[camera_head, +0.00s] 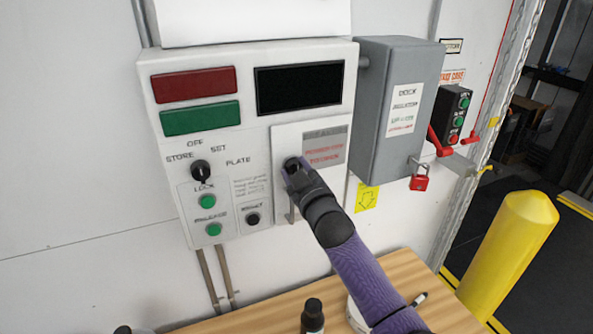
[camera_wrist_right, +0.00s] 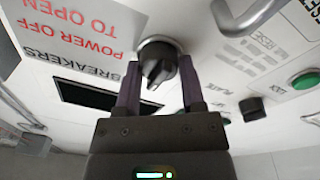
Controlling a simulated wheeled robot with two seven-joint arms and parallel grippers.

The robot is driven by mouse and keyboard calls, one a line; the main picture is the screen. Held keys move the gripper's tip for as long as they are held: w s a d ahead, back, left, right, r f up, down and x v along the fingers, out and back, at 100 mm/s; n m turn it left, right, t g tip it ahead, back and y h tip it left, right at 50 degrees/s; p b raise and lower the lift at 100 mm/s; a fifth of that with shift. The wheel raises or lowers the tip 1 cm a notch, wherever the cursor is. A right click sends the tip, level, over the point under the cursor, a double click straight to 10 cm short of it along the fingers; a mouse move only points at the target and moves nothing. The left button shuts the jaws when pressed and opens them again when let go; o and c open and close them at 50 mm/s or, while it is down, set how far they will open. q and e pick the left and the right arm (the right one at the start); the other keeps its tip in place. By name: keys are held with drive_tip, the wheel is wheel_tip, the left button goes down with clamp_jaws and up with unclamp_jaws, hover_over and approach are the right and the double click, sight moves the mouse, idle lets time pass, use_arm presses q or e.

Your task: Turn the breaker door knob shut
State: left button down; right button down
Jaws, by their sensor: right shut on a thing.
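The breaker door (camera_head: 335,190) is a pale panel at the lower right of the white control box, with a grey and red printed label. It appears flush with the box. Its black knob (camera_wrist_right: 157,62) sits on a round base, with its pointer toward the bottom of the right wrist view. My right gripper (camera_head: 291,165) reaches the door from the lower right. In the right wrist view its two fingers (camera_wrist_right: 158,80) stand on either side of the knob, shut on it. In the head view the gripper hides most of the knob.
The control box (camera_head: 255,135) also has a selector knob (camera_head: 201,171) and green buttons. A grey box (camera_head: 385,120) with a red padlock (camera_head: 419,182) stands to the right. Below is a wooden table (camera_head: 265,322) with a dark bottle (camera_head: 312,316). A yellow post (camera_head: 515,245) is at right.

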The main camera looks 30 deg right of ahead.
drive_tip(key=shift+f, duration=0.1)
idle(0.4)
drive_tip(key=shift+c, duration=1)
unclamp_jaws()
drive_tip(key=s+f+b, duration=0.1)
drive_tip(key=s, duration=0.8)
drive_tip(key=shift+s+a, duration=0.25)
drive_tip(key=shift+s, duration=0.15)
